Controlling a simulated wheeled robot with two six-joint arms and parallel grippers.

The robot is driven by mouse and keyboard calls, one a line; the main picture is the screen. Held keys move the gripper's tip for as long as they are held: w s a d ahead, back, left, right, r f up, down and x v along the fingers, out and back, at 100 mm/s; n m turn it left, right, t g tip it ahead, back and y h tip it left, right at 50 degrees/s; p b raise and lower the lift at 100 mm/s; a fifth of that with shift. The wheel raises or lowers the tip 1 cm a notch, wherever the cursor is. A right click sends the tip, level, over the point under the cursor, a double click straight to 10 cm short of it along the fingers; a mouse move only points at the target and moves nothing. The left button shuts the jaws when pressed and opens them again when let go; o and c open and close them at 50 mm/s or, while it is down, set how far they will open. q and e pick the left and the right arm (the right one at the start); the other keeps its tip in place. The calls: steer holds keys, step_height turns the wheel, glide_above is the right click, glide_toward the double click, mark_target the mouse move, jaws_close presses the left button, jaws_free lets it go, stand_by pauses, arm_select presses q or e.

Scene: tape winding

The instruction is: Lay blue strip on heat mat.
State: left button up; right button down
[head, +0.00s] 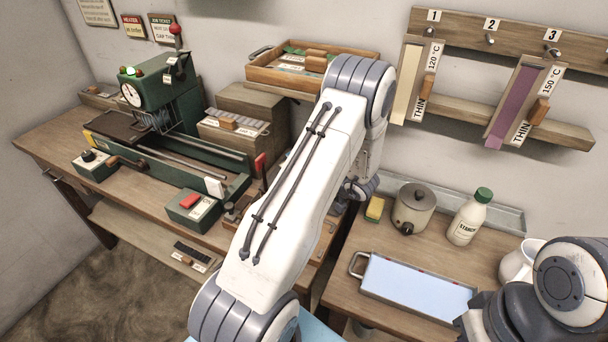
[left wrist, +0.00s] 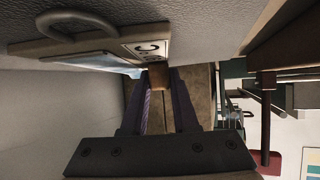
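The blue strip shows in the left wrist view as a pale board with a grey loop, a "°C" label and a light blue face (left wrist: 98,62). Its wooden grip (left wrist: 158,77) sits between the fingertips of my left gripper (left wrist: 159,82), which looks shut on it. In the head view my white left forearm hides that gripper and the strip. No surface is clearly recognisable as the heat mat. My right arm is at the lower right of the head view, its gripper out of frame.
Peg 2 (head: 490,40) is bare, between the cream strip (head: 404,83) and purple strip (head: 511,103). On the right bench are a light-blue-filled tray (head: 366,295), pot (head: 413,208), bottle (head: 467,220) and jug (head: 516,264). A green machine (head: 165,100) stands at left.

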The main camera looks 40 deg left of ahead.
arm_select(q)
steer(key=o, duration=0.4)
steer(key=shift+c, duration=0.2)
steer(key=shift+r, duration=0.15)
steer(key=v, duration=1.2)
